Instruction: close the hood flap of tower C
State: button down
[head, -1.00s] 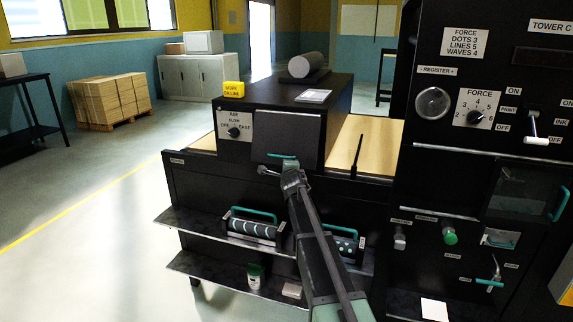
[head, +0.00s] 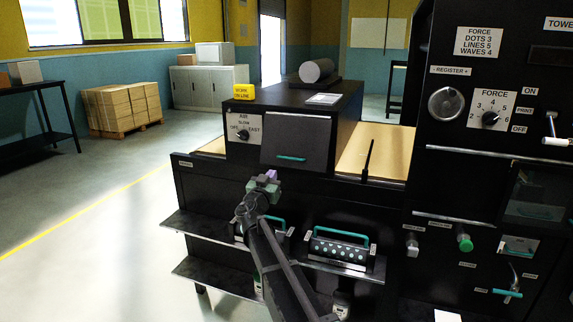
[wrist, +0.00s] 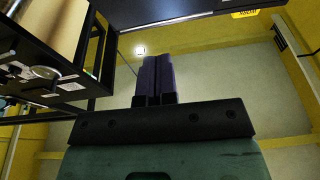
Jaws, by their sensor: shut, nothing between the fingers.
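A dark flap (head: 296,142) with a teal handle (head: 291,158) hangs down over the front of the black hood box beside the AIR dial. Its lower edge looks close to the box front; I cannot tell whether a small gap is left. Tower C (head: 480,185) stands at the right, its label cut by the picture edge. A dark glazed panel (head: 537,195) on it is also partly cut off. My gripper (head: 269,177) is below and left of the flap handle, apart from it in the picture. In the wrist view its purple fingers (wrist: 154,78) are together and empty.
A thin black rod (head: 368,160) stands on the wooden board right of the hood box. Knobs and levers, including a green knob (head: 465,243), project from the tower. The floor at left is clear.

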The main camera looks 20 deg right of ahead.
aim_at(286, 161)
jog(key=x, duration=0.4)
jog(key=f+x, duration=0.1)
jog(key=x, duration=0.3)
jog(key=f+x, duration=0.1)
jog(key=x, duration=0.4)
jog(key=shift+w+d+f, duration=0.1)
jog(key=shift+d+f, duration=0.15)
jog(key=shift+d, duration=0.1)
